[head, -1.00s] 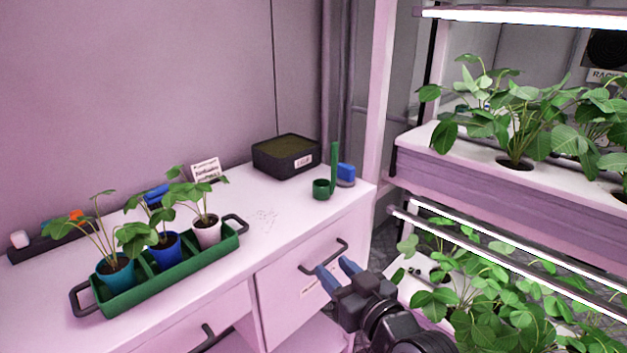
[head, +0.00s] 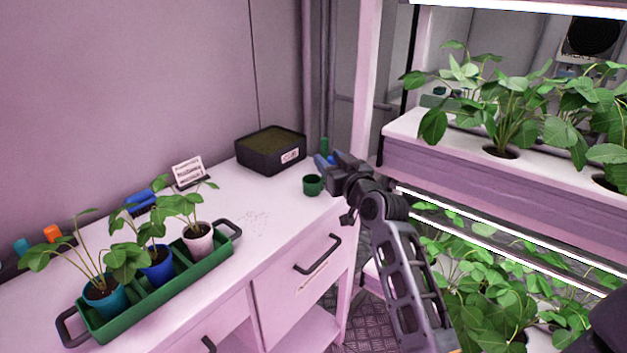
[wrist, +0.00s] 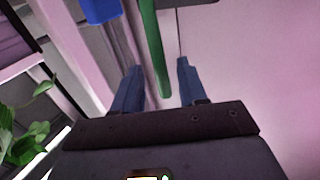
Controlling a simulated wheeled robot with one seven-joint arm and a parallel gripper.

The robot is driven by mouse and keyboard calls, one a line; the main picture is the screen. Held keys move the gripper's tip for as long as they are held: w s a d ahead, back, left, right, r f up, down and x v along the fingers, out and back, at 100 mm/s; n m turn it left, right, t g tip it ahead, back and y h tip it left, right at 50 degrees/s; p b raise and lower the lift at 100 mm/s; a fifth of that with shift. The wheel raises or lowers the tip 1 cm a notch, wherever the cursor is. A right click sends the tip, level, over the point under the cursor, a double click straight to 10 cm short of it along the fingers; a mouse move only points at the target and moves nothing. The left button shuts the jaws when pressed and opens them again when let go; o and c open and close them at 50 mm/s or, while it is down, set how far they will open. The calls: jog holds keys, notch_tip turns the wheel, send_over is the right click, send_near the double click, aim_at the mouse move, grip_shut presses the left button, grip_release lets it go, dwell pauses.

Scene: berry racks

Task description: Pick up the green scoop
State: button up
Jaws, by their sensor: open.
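The green scoop (head: 313,187) stands on the white bench top near its right end, cup down and handle upright. My gripper (head: 325,161) is at the handle, above the cup, and hides part of the handle in the head view. In the wrist view the green handle (wrist: 152,45) runs down from the top edge, and its end shows between the two blue fingers of my gripper (wrist: 159,67). The fingers are apart, with a gap visible on both sides of the handle. The cup is out of the wrist view.
A black soil tub (head: 270,150) stands left of the scoop. A blue object (wrist: 101,10) shows beside the handle in the wrist view. A green tray (head: 180,282) with potted plants is at the front left. A plant rack (head: 480,163) stands close on the right.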

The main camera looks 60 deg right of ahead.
aim_at(326, 156)
jog(key=x, duration=0.3)
jog(key=shift+w+r+p, duration=0.1)
jog(key=shift+r+p, duration=0.05)
jog(key=shift+p, duration=0.2)
grip_shut()
